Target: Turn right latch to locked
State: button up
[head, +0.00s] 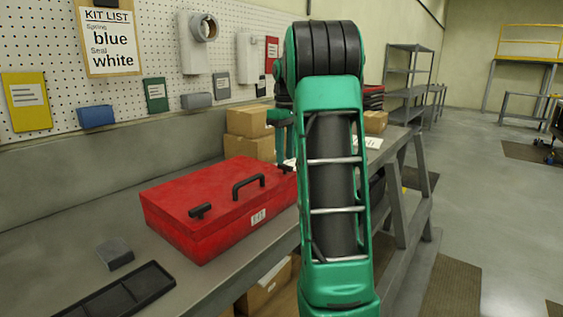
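A red case (215,225) lies closed on the grey workbench, with a black handle (249,184) on it. A black latch (201,210) sits left of the handle, near the front edge. A small dark part (286,168) shows at the case's right end, beside my arm; it looks like the right latch, but its turn is too small to read. My green arm stands in front of the case's right end. My gripper (283,157) is mostly hidden behind the arm, above or at that right end. I cannot tell whether it touches the latch or how its fingers stand.
A black tray (120,301) and a small grey block (115,254) lie at the front left of the workbench (60,255). Cardboard boxes (249,148) stand behind the case. A pegboard (150,70) with a kit list (109,38) backs the bench. Open floor (470,220) lies to the right.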

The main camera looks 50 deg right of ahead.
jog(key=shift+f, duration=1.3)
jog(key=shift+c, duration=0.3)
grip_shut()
jog(key=shift+a, duration=0.1)
